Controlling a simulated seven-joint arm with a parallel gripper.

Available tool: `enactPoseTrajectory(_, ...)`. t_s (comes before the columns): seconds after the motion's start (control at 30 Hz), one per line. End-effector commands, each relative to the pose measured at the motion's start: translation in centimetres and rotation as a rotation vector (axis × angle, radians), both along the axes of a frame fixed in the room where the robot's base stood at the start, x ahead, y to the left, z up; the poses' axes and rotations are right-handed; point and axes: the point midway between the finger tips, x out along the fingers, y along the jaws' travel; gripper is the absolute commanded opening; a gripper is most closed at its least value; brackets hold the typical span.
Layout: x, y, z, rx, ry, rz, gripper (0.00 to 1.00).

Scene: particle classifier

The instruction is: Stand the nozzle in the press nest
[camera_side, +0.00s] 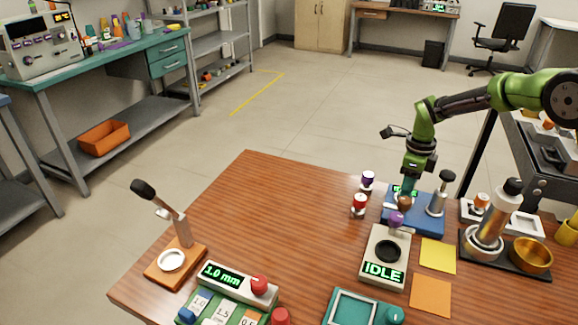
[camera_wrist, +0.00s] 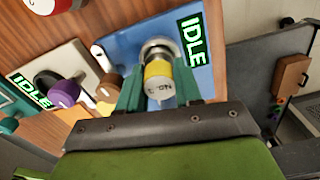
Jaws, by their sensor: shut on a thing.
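The nozzle (camera_wrist: 158,74), a small cylinder with a yellow band and a white end with dark lettering, is between the teal fingers of my gripper (camera_wrist: 158,92), which is shut on it. Its far end overlaps a round metal ring, the press nest (camera_wrist: 156,45), on a blue base (camera_wrist: 205,71) with an IDLE display. I cannot tell whether it is seated in the ring or just above it. In the side view my gripper (camera_side: 408,186) points down over the left back part of the blue press base (camera_side: 427,224); the nozzle is mostly hidden there.
A beige IDLE unit (camera_side: 374,251) is in front. The table's middle left is clear.

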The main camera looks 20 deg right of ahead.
Motion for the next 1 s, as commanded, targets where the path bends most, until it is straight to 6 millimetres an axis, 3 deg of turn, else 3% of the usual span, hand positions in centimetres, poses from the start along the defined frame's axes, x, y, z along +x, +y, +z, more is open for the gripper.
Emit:
enactPoseTrajectory(0.47,0.02,-0.01,-0.83,-0.001,-0.001,0.001,0.02)
enactPoseTrajectory(0.5,0.02,-0.01,-0.82,-0.001,-0.001,0.001,0.39)
enactPoseTrajectory(0.63,0.02,-0.01,-0.8,0.0,-0.001,0.001,0.59)
enactPoseTrajectory(1.0,0.02,-0.03,-0.76,0.001,-0.001,0.0,0.6)
